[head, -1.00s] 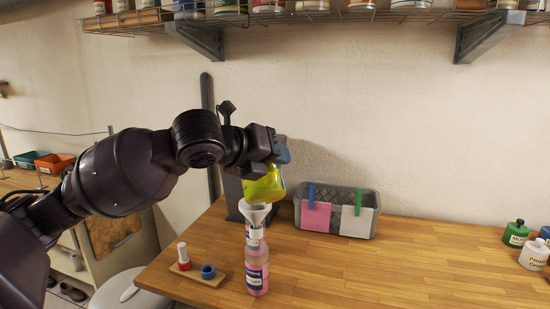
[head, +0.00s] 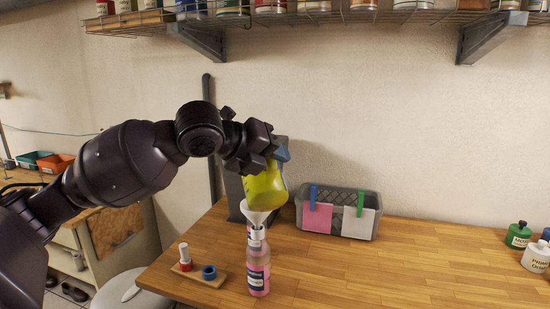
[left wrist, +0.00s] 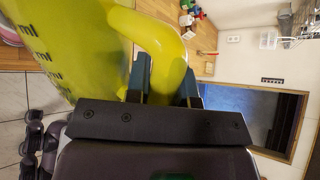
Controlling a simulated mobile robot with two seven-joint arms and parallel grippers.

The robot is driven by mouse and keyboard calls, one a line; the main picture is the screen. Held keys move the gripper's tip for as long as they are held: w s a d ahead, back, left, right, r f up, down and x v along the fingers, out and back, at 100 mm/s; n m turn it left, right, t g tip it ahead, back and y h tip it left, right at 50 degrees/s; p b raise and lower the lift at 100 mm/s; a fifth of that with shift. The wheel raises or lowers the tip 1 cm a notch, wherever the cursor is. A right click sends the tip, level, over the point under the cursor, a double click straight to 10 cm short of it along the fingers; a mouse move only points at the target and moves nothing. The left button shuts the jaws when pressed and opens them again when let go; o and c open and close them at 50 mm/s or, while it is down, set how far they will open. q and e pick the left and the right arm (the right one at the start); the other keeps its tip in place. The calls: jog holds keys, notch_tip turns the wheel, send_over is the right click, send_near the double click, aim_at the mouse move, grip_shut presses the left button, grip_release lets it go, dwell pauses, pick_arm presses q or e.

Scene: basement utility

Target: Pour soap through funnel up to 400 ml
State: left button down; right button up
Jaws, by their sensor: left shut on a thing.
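My left gripper (head: 272,153) is shut on the handle of a translucent yellow-green jug (head: 264,188). It holds the jug tilted, right above a white funnel (head: 256,215). The funnel sits in the neck of a clear bottle (head: 258,275) with a dark label and pink liquid, upright on the wooden bench. The liquid level is too small to read, and I cannot make out a stream. The left wrist view shows the jug's ml marks (left wrist: 57,60) and its handle (left wrist: 165,45) between my fingers (left wrist: 163,85).
A grey basket (head: 345,198) with cloths stands behind right. White and green containers (head: 517,236) are far right. The bench between is clear.

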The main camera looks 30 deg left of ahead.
pick_arm(q)
jog(key=shift+w+a+r+n+g+h, duration=0.5)
jog(key=shift+w+a+n, duration=0.1)
jog(key=shift+n, duration=0.1)
dwell(4.9)
jog(key=shift+w+a+g, duration=0.2)
jog(key=shift+a+g, duration=0.05)
jog(key=shift+g, duration=0.05)
dwell(2.1)
